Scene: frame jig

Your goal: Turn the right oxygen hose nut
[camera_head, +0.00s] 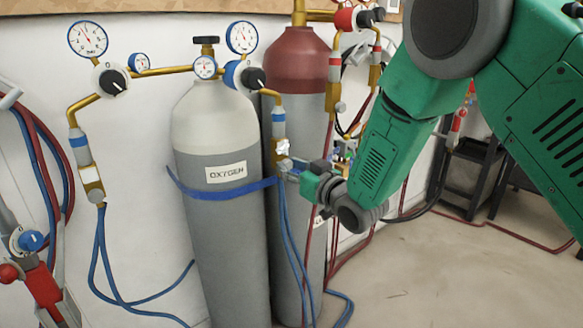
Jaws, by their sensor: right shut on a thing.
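The oxygen cylinder (222,230) is grey with a white shoulder and an "OXYGEN" label, and it stands upright in the middle. Its brass regulator carries gauges on both sides. The right oxygen hose nut (281,147) is a brass and silver fitting below the blue-banded right outlet, with blue hoses hanging under it. My right gripper (287,167) reaches in from the right and is shut on the lower part of this fitting. The fingertips are small and partly hidden against the brass. My left gripper is not in view.
A blue strap (222,191) runs around the oxygen cylinder. A red-topped cylinder (298,60) stands close behind to the right, with red hoses beside it. The left outlet fitting (91,180) hangs near the wall.

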